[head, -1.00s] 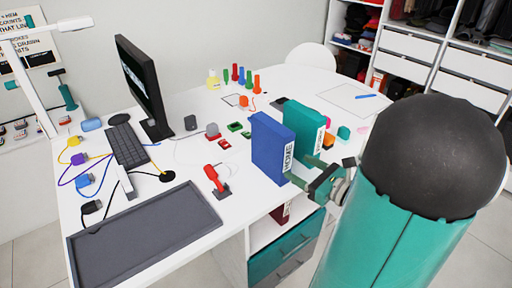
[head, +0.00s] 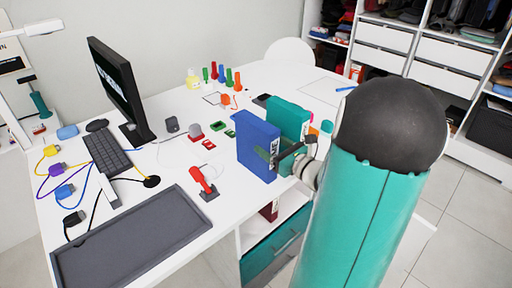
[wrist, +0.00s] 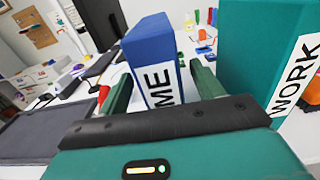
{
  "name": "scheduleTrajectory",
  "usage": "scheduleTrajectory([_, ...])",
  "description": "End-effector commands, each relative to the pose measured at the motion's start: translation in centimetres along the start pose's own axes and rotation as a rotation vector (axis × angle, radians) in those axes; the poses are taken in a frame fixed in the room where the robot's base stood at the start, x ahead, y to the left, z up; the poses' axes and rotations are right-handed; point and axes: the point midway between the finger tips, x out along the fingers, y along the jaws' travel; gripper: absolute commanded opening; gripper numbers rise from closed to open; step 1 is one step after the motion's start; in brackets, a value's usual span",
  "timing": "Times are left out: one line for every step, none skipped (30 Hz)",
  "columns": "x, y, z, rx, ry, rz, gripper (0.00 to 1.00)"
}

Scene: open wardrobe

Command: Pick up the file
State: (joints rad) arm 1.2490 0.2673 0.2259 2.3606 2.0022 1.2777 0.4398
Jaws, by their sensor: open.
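A blue file (head: 256,145) with a white spine label, partly readable as "ME", stands upright on the desk. It also shows in the wrist view (wrist: 152,50). A teal file (head: 288,118) stands upright to its right; its label reads "WORK" in the wrist view (wrist: 245,50). My gripper (head: 277,158) is open at the spine of the blue file. In the wrist view my two green fingers (wrist: 162,92) lie either side of the blue file, the right one in the gap between the files. I cannot tell whether either finger touches it.
A monitor (head: 122,90) and keyboard (head: 106,153) stand behind. Several coloured bottles (head: 222,75) stand beyond the files. A drawer unit (head: 275,245) is under the desk.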

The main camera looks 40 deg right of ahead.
Motion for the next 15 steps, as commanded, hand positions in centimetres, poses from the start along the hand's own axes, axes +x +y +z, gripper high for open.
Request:
scheduleTrajectory([0.8, 0.0, 0.1, 0.000, -0.001, 0.004, 0.66])
scheduleTrajectory([1.3, 0.1, 0.1, 0.001, -0.001, 0.004, 0.66])
scheduleTrajectory([2.0, 0.0, 0.1, 0.001, -0.001, 0.003, 0.66])
scheduleTrajectory([2.5, 0.0, 0.2, 0.000, -0.002, 0.004, 0.66])
scheduleTrajectory([3.0, 0.0, 0.2, 0.000, -0.001, 0.004, 0.66])
scheduleTrajectory([3.5, 0.0, 0.2, 0.000, -0.001, 0.003, 0.66])
scheduleTrajectory([3.9, 0.0, 0.2, 0.000, -0.001, 0.003, 0.66])
scheduleTrajectory([4.2, 0.0, 0.2, 0.000, -0.001, 0.003, 0.66])
scheduleTrajectory([4.4, 0.0, 0.2, 0.001, 0.000, 0.003, 0.66])
scheduleTrajectory([4.5, 0.0, 0.2, 0.001, 0.000, 0.002, 0.66])
scheduleTrajectory([4.6, 0.0, 0.2, 0.001, 0.000, 0.002, 0.66])
scheduleTrajectory([4.6, 0.0, 0.2, 0.001, 0.000, 0.001, 0.66])
scheduleTrajectory([4.6, 0.0, 0.2, 0.001, 0.000, 0.001, 0.66])
scheduleTrajectory([4.6, 0.0, 0.2, 0.001, 0.000, 0.001, 0.66])
scheduleTrajectory([4.6, 0.0, 0.2, 0.000, 0.000, 0.001, 0.66])
